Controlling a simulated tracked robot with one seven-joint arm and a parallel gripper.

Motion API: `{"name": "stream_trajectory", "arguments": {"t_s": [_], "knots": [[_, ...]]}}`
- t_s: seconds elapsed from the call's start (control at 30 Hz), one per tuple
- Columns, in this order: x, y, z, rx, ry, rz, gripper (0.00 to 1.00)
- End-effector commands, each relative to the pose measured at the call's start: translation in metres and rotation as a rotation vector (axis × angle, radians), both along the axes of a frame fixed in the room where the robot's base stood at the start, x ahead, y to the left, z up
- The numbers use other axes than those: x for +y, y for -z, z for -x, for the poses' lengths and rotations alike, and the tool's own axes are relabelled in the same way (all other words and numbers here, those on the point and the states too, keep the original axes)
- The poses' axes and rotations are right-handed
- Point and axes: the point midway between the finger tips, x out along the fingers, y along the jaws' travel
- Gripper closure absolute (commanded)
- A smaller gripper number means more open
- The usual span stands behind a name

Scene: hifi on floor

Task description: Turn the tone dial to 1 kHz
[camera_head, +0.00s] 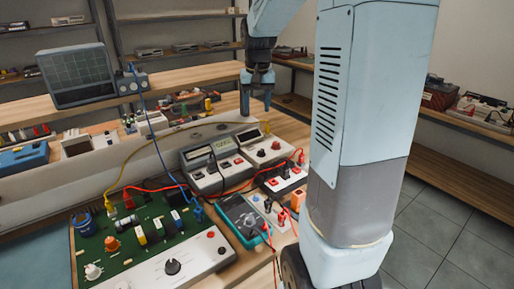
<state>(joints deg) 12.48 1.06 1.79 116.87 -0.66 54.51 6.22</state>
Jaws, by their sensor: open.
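My gripper (256,103) hangs pointing down over the bench, above and behind the grey instruments. Its two fingers are apart and nothing shows between them. A black knob with a pointer (172,267) sits on a white panel (140,280) at the front left, along the near edge of a green circuit board (125,251). It may be the tone dial, but its markings are too small to read. My gripper is far behind and to the right of it. A white knob (93,271) stands on the green board to its left.
Grey bench instruments (205,180), a teal meter (240,217) and a box with red knobs (282,180) stand close together. Red, yellow and blue cables cross the board and the bench. An oscilloscope (77,75) stands behind. My arm column blocks the right side.

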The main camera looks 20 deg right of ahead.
Motion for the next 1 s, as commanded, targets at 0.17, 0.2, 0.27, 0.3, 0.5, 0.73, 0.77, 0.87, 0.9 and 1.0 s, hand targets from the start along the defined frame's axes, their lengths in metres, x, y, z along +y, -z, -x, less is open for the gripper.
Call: {"name": "stream_trajectory", "arguments": {"t_s": [0.17, 0.2, 0.27, 0.3, 0.5, 0.73, 0.77, 0.87, 0.9, 1.0], "knots": [[-0.027, 0.037, -0.039, 0.064, 0.052, -0.019, 0.43], [-0.032, 0.044, -0.047, 0.074, 0.062, -0.022, 0.43], [-0.039, 0.054, -0.056, 0.088, 0.075, -0.027, 0.43], [-0.043, 0.060, -0.061, 0.098, 0.082, -0.030, 0.43], [-0.055, 0.080, -0.076, 0.123, 0.105, -0.038, 0.43], [-0.057, 0.097, -0.078, 0.129, 0.109, -0.041, 0.43], [-0.057, 0.101, -0.078, 0.129, 0.108, -0.041, 0.43], [-0.056, 0.117, -0.077, 0.129, 0.108, -0.041, 0.43], [-0.056, 0.124, -0.077, 0.131, 0.108, -0.041, 0.43], [-0.056, 0.141, -0.077, 0.130, 0.108, -0.041, 0.43]]}}
